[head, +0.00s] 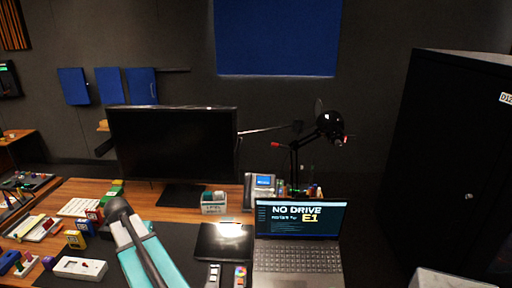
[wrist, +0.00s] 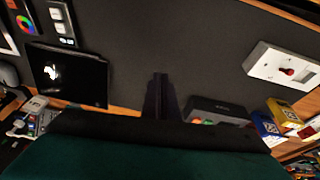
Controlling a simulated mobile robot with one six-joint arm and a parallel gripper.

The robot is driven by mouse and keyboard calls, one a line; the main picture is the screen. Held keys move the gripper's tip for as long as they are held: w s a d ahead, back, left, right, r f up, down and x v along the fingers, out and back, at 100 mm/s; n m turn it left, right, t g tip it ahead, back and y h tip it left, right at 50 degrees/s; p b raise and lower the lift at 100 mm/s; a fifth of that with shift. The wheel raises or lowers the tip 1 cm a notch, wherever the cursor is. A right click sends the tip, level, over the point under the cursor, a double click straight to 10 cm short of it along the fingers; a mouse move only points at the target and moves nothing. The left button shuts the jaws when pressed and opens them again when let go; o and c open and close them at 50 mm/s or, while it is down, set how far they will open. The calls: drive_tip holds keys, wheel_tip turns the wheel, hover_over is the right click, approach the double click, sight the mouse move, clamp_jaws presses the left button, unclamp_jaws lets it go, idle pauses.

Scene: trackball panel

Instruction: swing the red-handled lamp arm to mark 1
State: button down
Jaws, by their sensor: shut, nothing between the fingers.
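A black desk lamp (head: 330,124) stands behind the laptop in the head view, with thin jointed arms below and beside its head. A small red tip (head: 275,144) shows at the left end of one thin lamp part, and another red spot is on the lamp head. I cannot tell which is the handle, and no mark 1 is readable. The lamp is not in the wrist view. My gripper (wrist: 160,78) is shut and empty above the dark desk mat in the wrist view. In the head view my teal arm reaches over the desk, left of the lamp; its fingertips cannot be made out.
A white box with a red knob (wrist: 266,62) lies on the mat (wrist: 200,50).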

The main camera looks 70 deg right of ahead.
drive_tip(key=s+d+r+m+h, duration=0.1)
drive_tip(key=s+d+r+m, duration=0.25)
drive_tip(key=d+r, duration=0.35)
drive_tip(key=s+d+r+m+g+h, duration=0.1)
drive_tip(key=s+d+r+m, duration=0.3)
drive_tip(key=d, duration=0.4)
drive_tip(key=s+d+r+m+h, duration=0.1)
drive_tip(key=s+d+r+m, duration=0.15)
drive_tip(key=d+r, duration=0.5)
drive_tip(key=s+d+r+m+g, duration=0.1)
drive_tip(key=s+d+r+m, duration=0.2)
drive_tip(key=s+d+r, duration=0.3)
drive_tip(key=s+d+r+m+g+h, duration=0.1)
drive_tip(key=s+d+r+m, duration=0.3)
drive_tip(key=s+r, duration=0.6)
drive_tip(key=s+d, duration=0.2)
drive_tip(key=s, duration=0.1)
drive_tip(key=shift+d+m+g, duration=0.3)
drive_tip(key=shift+d, duration=0.05)
drive_tip(key=shift+f, duration=0.15)
